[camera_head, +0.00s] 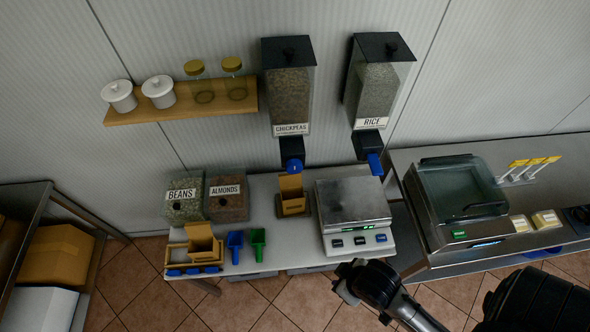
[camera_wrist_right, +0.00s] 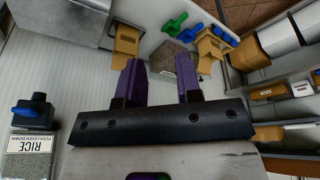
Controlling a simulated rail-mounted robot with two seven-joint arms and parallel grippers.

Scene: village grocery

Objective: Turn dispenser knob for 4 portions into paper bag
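The chickpeas dispenser (camera_head: 287,98) and the rice dispenser (camera_head: 374,92) hang on the wall in the head view, each with a blue knob (camera_head: 293,166) (camera_head: 375,164) at its outlet. An open brown paper bag (camera_head: 292,203) stands on the table below the chickpeas outlet. It also shows in the right wrist view (camera_wrist_right: 126,40). The rice dispenser's label and blue knob (camera_wrist_right: 26,111) show at the left of that view. My right gripper (camera_wrist_right: 159,75) is open, its purple fingers apart with nothing held between them. My left gripper is in neither view.
A scale (camera_head: 352,203) stands right of the bag. Beans (camera_head: 184,209) and almonds (camera_head: 227,206) bins, blue and green scoops (camera_head: 257,239) and a tray with another brown bag (camera_head: 200,231) are to the left. A shelf with jars (camera_head: 185,110) is above.

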